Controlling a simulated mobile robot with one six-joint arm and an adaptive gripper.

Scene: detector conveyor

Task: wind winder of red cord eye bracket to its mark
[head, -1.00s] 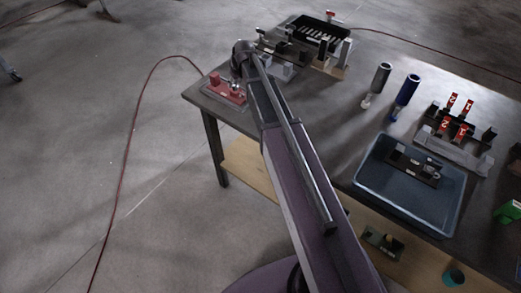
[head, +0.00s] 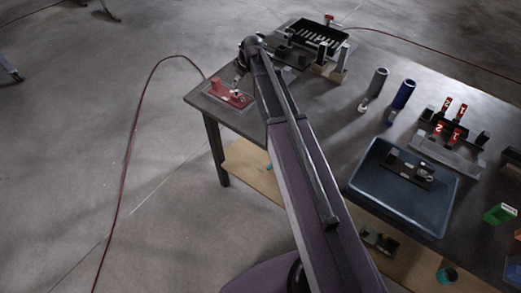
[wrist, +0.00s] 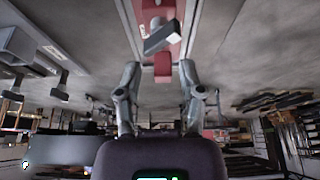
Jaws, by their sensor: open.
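The red cord eye bracket (head: 229,94) sits on a grey plate at the table's left corner in the head view. In the wrist view the red bracket (wrist: 165,15) is at top centre, with a grey, block-like winder (wrist: 160,38) lying tilted across it. My gripper (wrist: 159,71) is open, its two fingers apart, with the winder just beyond the fingertips and nothing held between them. In the head view my gripper (head: 238,82) is close by the bracket, small and partly hidden. I cannot make out the winder's mark in either view.
A black slotted bin (head: 318,38) and dark fixtures stand behind my arm. Grey and blue cylinders (head: 403,95), a blue tray (head: 365,190) with a dark part, and red numbered tags (head: 457,135) are to the right. A red cable (head: 130,140) runs over the floor at left.

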